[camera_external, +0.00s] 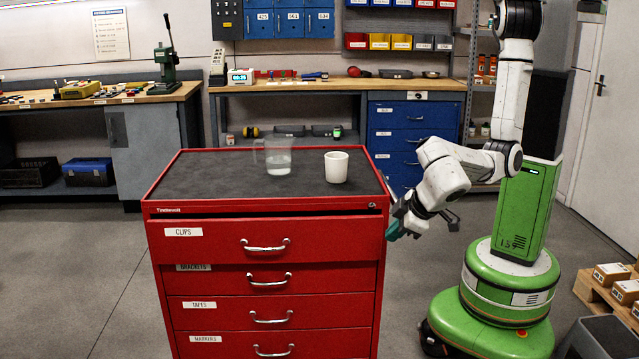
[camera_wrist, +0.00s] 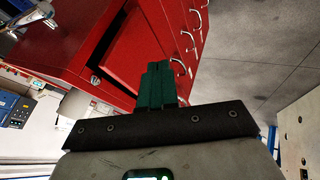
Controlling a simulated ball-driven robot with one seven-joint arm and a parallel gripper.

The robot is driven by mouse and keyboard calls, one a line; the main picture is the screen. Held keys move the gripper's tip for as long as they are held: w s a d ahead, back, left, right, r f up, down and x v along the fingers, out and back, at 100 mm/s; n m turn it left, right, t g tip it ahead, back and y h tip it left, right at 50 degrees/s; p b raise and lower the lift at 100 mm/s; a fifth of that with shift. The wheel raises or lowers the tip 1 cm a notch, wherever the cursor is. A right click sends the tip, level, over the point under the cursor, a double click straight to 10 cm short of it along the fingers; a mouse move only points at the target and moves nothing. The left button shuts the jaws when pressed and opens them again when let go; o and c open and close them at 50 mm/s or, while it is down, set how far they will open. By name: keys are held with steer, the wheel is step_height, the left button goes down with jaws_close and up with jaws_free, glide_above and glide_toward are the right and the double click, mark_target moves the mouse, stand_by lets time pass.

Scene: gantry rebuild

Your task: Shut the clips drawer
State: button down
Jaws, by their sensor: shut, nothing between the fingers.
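The clips drawer (camera_external: 330,236) is the top drawer of the red tool cabinet (camera_external: 160,182). It is pulled out, its front standing forward of the drawers below, with a dark gap above it. Its label and curved metal handle (camera_external: 265,246) face forward. My gripper (camera_external: 392,232) is shut and empty beside the drawer's right end, at about the height of its front. In the wrist view its green fingers (camera_wrist: 157,78) point toward the tilted red cabinet (camera_wrist: 80,45) and its handles. I cannot tell whether the fingertips touch the drawer.
A clear measuring jug (camera_external: 278,157) and a white mug (camera_external: 336,167) stand on the cabinet's dark top. Shut drawers for brackets, tapes and markers lie below. Open floor (camera_external: 75,275) lies left of the cabinet. Boxes on a pallet (camera_external: 590,289) are at the far right.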

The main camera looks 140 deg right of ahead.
steer(key=c, duration=1.8)
jaws_free()
steer(key=shift+a+r, duration=0.4)
steer(key=shift+r, duration=0.15)
steer(key=shift+o, duration=0.9)
steer(key=shift+w+d+f+m+b, duration=0.2)
steer(key=shift+f+m+b, duration=0.1)
steer(key=shift+b, duration=0.2)
steer(key=shift+o, duration=1.1)
steer(key=w+d+f+m+h+b, duration=0.2)
steer(key=d+f+m+h+b, duration=0.1)
steer(key=d+f+m+b, duration=0.1)
steer(key=shift+w+d+f+m+b, duration=0.3)
steer(key=shift+d+f+m+b, duration=0.15)
steer(key=shift+d+b, duration=0.75)
steer(key=m+t+h+b, duration=0.9)
steer(key=b, duration=0.8)
glide_toward(263, 250)
steer(key=shift+n, duration=0.25)
steer(key=x, duration=0.5)
steer(key=b+x, duration=0.1)
steer(key=x, duration=0.4)
steer(key=shift+s+d+f+b, duration=0.2)
steer(key=shift+b, duration=0.1)
jaws_close()
